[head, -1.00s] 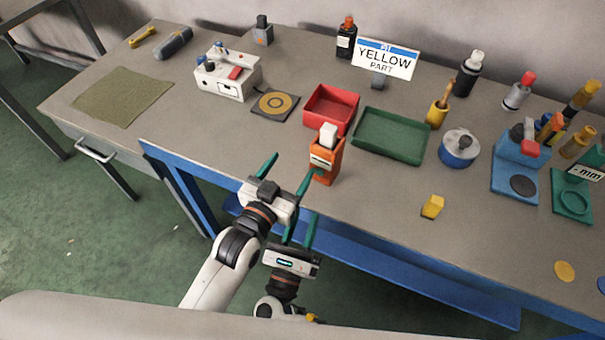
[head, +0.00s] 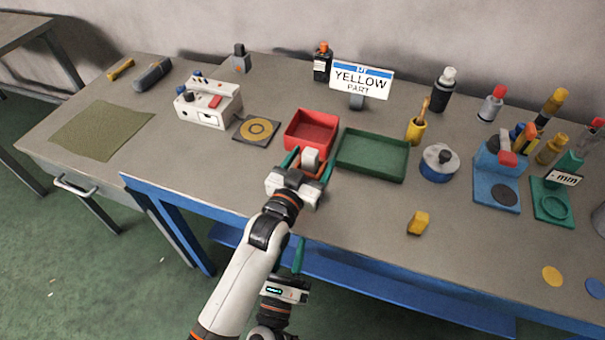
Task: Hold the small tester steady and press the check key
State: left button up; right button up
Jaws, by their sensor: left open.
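The small tester, orange with a white block on top in the earlier frame, is mostly hidden behind my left gripper. My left gripper (head: 309,163) is open, with one green finger on each side of that top. Whether the fingers touch the tester cannot be told. I cannot make out the check key. My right gripper (head: 299,254) is lower, in front of the table's blue front edge. Only one green finger shows clearly, so its opening cannot be judged.
A red tray (head: 290,140) and a green tray (head: 345,165) stand just behind the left gripper. A white box with buttons (head: 208,110) is to the left. A yellow block (head: 418,223) lies to the right. The table front between is clear.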

pick_arm(q)
jog(key=shift+w+d, duration=0.15)
jog(key=shift+w, duration=0.2)
jog(key=shift+c, duration=0.5)
jog(key=c, duration=0.9)
pick_arm(e)
jog(key=shift+c, duration=0.2)
grip_shut()
pick_arm(q)
jog(key=shift+f, duration=0.1)
dwell(1.0)
